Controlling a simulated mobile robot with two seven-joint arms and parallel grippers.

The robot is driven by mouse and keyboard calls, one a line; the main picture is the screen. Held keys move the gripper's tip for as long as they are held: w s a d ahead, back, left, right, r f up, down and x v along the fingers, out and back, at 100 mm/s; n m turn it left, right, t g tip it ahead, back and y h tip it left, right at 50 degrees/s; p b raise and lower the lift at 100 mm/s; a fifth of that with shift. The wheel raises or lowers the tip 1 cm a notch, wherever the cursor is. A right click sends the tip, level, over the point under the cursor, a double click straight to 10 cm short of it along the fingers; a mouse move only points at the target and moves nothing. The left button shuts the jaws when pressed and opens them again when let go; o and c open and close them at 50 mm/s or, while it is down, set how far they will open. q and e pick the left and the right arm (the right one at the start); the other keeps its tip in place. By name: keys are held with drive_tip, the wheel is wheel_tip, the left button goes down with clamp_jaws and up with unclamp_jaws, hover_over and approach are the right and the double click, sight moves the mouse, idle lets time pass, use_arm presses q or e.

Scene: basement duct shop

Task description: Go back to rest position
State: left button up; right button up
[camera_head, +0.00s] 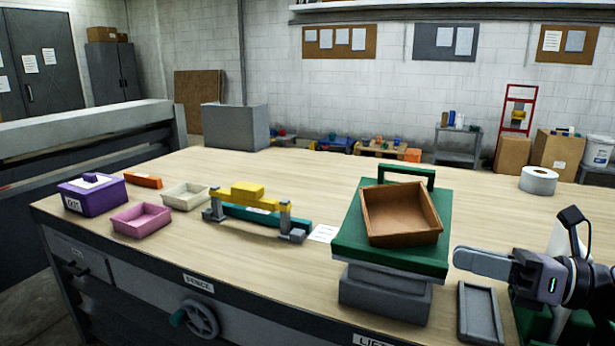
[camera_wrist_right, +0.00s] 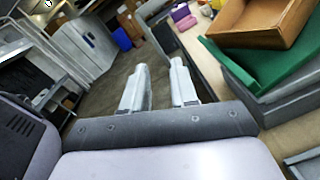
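My right gripper (camera_head: 470,261) is at the right of the bench, pointing left, just right of the green platform. In the right wrist view its two fingers (camera_wrist_right: 159,72) are apart with nothing between them. My left gripper is out of view. A brown open tray (camera_head: 402,214) sits askew on the green platform (camera_head: 350,240), which stands on a grey base (camera_head: 384,299). The tray is empty and also shows in the right wrist view (camera_wrist_right: 260,22). My right gripper is apart from both tray and platform.
On the wooden bench (camera_head: 300,175) are a purple box (camera_head: 92,196), a pink tray (camera_head: 141,221), a cream tray (camera_head: 185,195), a yellow-and-grey fixture (camera_head: 250,200) and a tape roll (camera_head: 538,180). A grey tray (camera_head: 480,313) lies near the front edge, below my right gripper. The bench's back middle is clear.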

drive_tip(key=s+a+f+m+t+h+p, duration=0.15)
drive_tip(key=f+m+t+h, duration=0.25)
drive_tip(key=f+m, duration=0.7)
drive_tip(key=s+a+f+m+t+h, duration=0.1)
drive_tip(key=a+f+m+t+h, duration=0.15)
drive_tip(key=f+m, duration=0.85)
drive_tip(key=s+a+f+m+g+h+p, duration=0.1)
drive_tip(key=s+f+m+g+h, duration=0.4)
drive_tip(key=s+f+m, duration=0.8)
drive_tip(key=s+m+h, duration=0.1)
drive_tip(key=s+m, duration=0.2)
drive_tip(key=m, duration=0.3)
drive_tip(key=shift+s+f+h+p, duration=0.15)
drive_tip(key=shift+s+h+p, duration=0.05)
drive_tip(key=shift+h+p, duration=0.15)
drive_tip(key=shift+a, duration=0.1)
